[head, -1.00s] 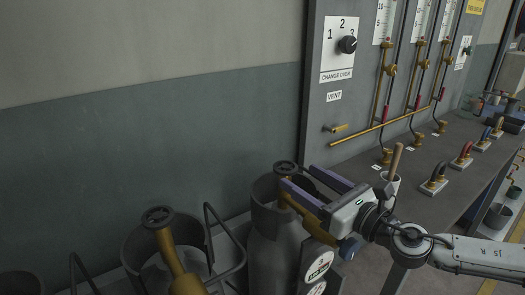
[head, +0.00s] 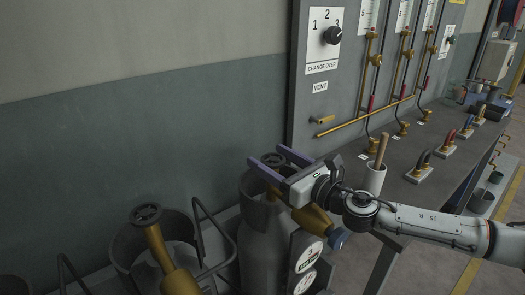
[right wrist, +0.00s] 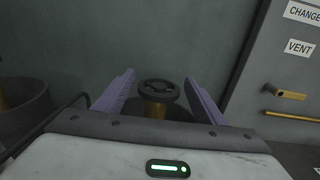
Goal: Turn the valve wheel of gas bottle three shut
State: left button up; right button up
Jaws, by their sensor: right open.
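Gas bottle three (head: 262,258) is grey with a round gauge and a label marked 3. Its dark valve wheel (head: 274,159) sits on top of a brass valve inside an open collar. My right gripper (head: 266,154) is open and empty, its two purple fingers spread either side of the wheel in the head view. The right wrist view shows the wheel (right wrist: 158,91) between the fingers, with a gap on both sides and no visible contact. The gripper hides part of the valve and collar. My left gripper is not in view.
Another bottle with a brass valve and dark wheel (head: 146,213) stands to the left, with a bent metal rail between. Behind right is a grey panel with a change-over knob (head: 333,35) and brass pipes. A white cup (head: 374,180) with a wooden handle stands on the bench.

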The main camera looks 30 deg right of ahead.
aim_at(283, 156)
jog(key=shift+w+a+p, duration=0.2)
jog(key=shift+w+p, duration=0.05)
jog(key=shift+w, duration=0.65)
jog(key=shift+w+a+p, duration=0.15)
jog(key=shift+w+p, duration=0.05)
jog(key=shift+w, duration=0.65)
jog(key=c, duration=1.1)
jog(key=shift+o, duration=0.2)
jog(key=shift+h, duration=0.4)
